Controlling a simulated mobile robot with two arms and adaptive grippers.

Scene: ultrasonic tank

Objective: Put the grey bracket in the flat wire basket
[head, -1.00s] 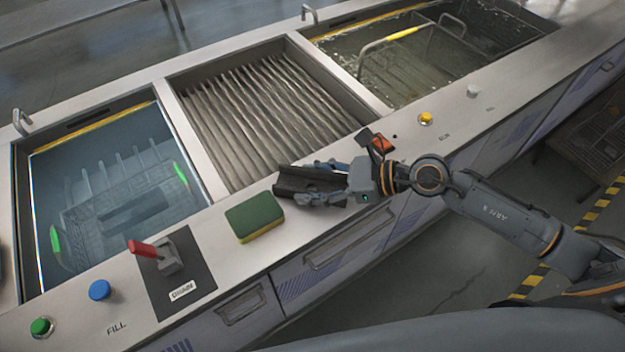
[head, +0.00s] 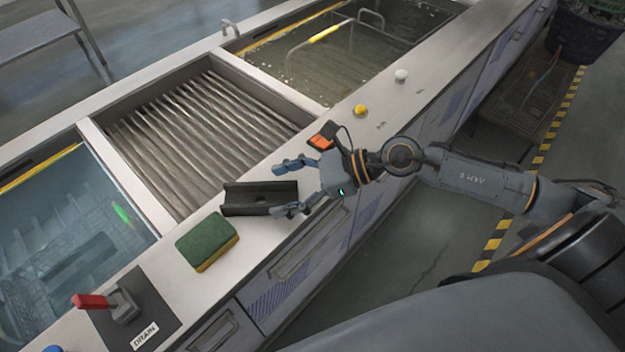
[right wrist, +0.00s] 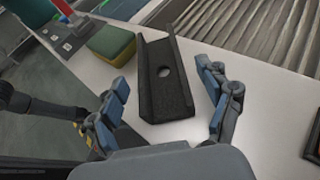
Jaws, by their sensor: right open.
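The grey bracket (head: 245,198), a dark channel with a hole in its floor, lies on the counter ledge in front of the ribbed middle bay. In the right wrist view the bracket (right wrist: 164,90) lies hollow side up. My right gripper (head: 277,189) is open, one finger on each side of the bracket's near end, with gaps visible in the wrist view. A wire basket with a green grip (head: 122,214) sits underwater in the left tank, partly cut off. Another basket with a raised yellow-gripped handle (head: 326,34) stands in the far tank. My left gripper is not in view.
A green and yellow sponge (head: 207,240) lies on the ledge left of the bracket. Beyond it stands a red drain lever (head: 92,301). The ribbed bay (head: 200,135) lies behind the bracket. Yellow (head: 361,110) and white (head: 401,75) knobs are farther along the ledge.

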